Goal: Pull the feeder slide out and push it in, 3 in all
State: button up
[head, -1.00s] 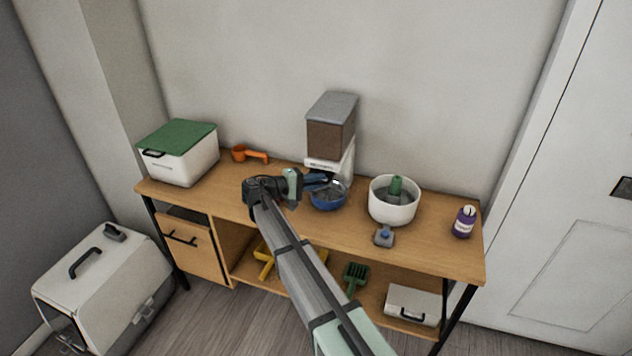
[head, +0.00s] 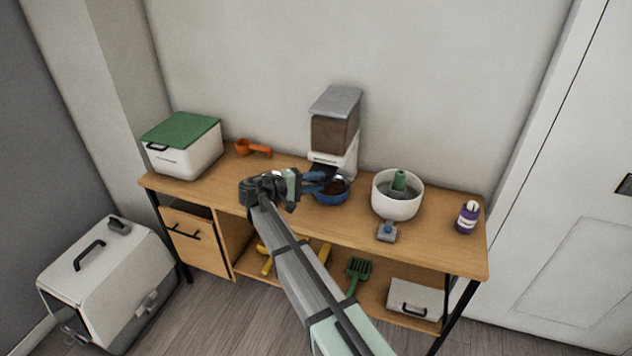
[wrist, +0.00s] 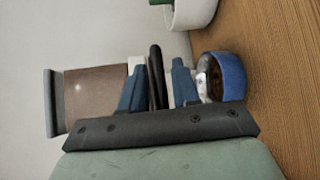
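The feeder (head: 335,132) stands at the back of the table against the wall, with a grey lid, a brown-filled hopper and a white base. Its dark slide (head: 322,171) sticks out of the base front, above the blue bowl's rim. My gripper (head: 318,182) is at the slide's front end.
A white fountain bowl (head: 398,206) stands right of the blue bowl, with a small grey-blue item (head: 387,232) before it and a purple bottle (head: 467,217) at the right. An orange scoop (head: 254,148) and a green-lidded bin (head: 183,148) are at the left.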

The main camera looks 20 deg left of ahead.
jog(key=shift+o, duration=0.4)
jog(key=v, duration=1.3)
jog(key=shift+s+a, duration=0.25)
jog(key=shift+a, duration=0.05)
